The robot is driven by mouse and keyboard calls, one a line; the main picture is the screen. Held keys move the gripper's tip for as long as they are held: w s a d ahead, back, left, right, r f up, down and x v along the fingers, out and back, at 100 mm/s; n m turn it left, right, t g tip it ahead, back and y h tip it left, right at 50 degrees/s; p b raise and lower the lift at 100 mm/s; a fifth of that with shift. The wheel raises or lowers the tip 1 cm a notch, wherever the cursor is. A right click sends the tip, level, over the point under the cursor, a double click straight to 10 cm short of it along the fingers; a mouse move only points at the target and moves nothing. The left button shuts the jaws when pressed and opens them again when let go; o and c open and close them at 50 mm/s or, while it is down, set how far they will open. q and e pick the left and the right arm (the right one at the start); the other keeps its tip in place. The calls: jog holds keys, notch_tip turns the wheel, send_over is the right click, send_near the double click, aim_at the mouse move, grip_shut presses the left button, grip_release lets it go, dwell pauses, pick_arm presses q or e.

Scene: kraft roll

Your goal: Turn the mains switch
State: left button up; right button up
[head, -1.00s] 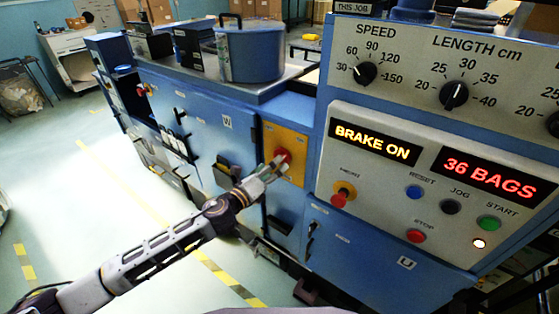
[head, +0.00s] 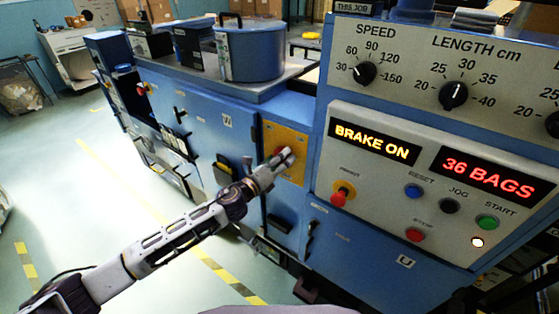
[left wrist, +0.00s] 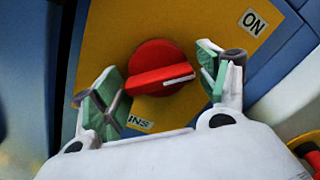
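The mains switch is a round red knob (left wrist: 155,68) on a yellow plate (left wrist: 120,30). A white stripe on the knob points right in the left wrist view. An ON label (left wrist: 253,20) is at the upper right, and a label ending in "INS" (left wrist: 140,122) is partly hidden below the knob. My left gripper (left wrist: 160,88) is open, with one green-padded finger on either side of the knob; I cannot tell whether they touch it. In the head view the left gripper (head: 284,160) covers most of the knob on the yellow plate (head: 297,172). My right gripper is not in view.
Right of the plate is a control panel (head: 380,205) with a red button on yellow (head: 342,194), several other buttons and lit displays reading BRAKE ON and 36 BAGS. A blue pot (head: 250,52) stands on the machine top. The floor at left is open.

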pick_arm(q)
jog(key=c, duration=0.7)
jog(key=shift+c, duration=0.3)
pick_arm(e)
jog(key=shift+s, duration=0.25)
